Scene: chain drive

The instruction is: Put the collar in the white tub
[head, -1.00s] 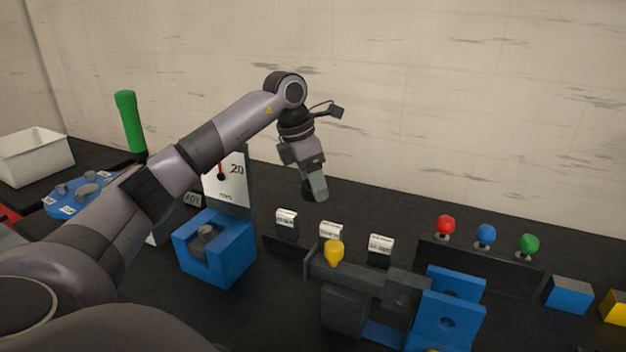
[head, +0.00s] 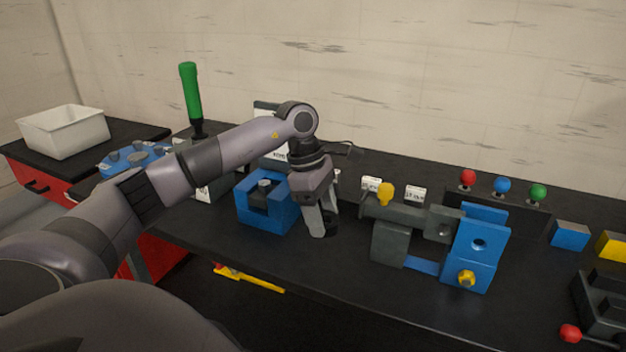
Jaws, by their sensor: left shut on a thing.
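The white tub (head: 62,136) stands at the far left, on the black top of a red cabinet. My left gripper (head: 324,229) points down over the black bench, between the blue U-shaped block and the grey fixture. It is shut on a small dark piece, which I take to be the collar; the fingers hide most of it, so its shape is unclear. The gripper is well to the right of the tub, and my left arm crosses the picture between them. My right gripper is not in view.
The blue block (head: 262,214) is just left of the gripper, the grey fixture (head: 393,245) with a yellow knob just right. A green-handled lever (head: 191,92) and a blue disc (head: 122,160) stand between bench and tub. Red, blue and green knobs are at the back right.

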